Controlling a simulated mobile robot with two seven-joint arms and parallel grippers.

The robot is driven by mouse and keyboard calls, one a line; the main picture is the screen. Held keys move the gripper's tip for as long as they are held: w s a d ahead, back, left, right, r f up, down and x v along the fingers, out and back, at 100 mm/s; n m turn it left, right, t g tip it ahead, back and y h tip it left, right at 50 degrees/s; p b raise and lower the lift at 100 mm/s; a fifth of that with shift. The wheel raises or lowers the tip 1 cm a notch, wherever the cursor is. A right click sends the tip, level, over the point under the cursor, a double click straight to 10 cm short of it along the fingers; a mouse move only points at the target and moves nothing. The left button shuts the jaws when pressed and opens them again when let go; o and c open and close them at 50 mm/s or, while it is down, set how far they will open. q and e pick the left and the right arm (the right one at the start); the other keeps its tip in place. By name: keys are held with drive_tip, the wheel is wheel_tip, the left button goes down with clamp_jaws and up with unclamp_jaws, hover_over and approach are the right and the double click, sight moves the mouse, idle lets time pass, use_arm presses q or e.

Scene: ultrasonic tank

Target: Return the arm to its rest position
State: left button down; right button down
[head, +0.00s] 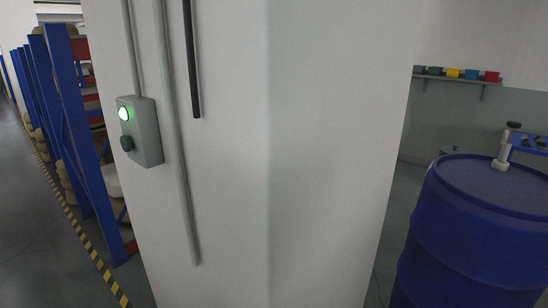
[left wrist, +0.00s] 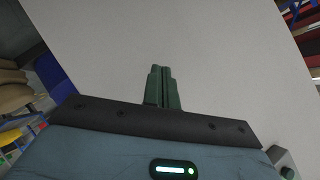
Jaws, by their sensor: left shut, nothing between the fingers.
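My left gripper (left wrist: 161,86) shows in the left wrist view. Its two dark green fingers are together with nothing between them, in front of a plain pale surface. Neither gripper shows in the head view. A grey box (left wrist: 284,163) shows partly at the lower right of the left wrist view.
The pillar fills the middle of the head view. A blue drum (head: 480,230) stands at the right. Blue shelving (head: 70,130) stands at the left beside a striped floor line (head: 85,243). A wall shelf (head: 455,79) holds several coloured bins. Open floor (head: 30,220) lies at the far left.

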use_arm(q)
drive_tip(key=s+d+f+n+g, duration=0.1)
drive_tip(key=s+f+n, duration=0.4)
drive_tip(key=s, duration=0.5)
drive_tip(key=s+d+f+n+g, duration=0.2)
drive_tip(key=s+f+n, duration=0.3)
drive_tip(key=s, duration=0.5)
wheel_tip(320, 180, down, 2)
drive_tip(key=shift+d+f+g, duration=0.1)
drive_tip(key=shift+d+g, duration=0.2)
drive_tip(key=shift+d, duration=0.25)
drive_tip(key=shift+s, duration=0.15)
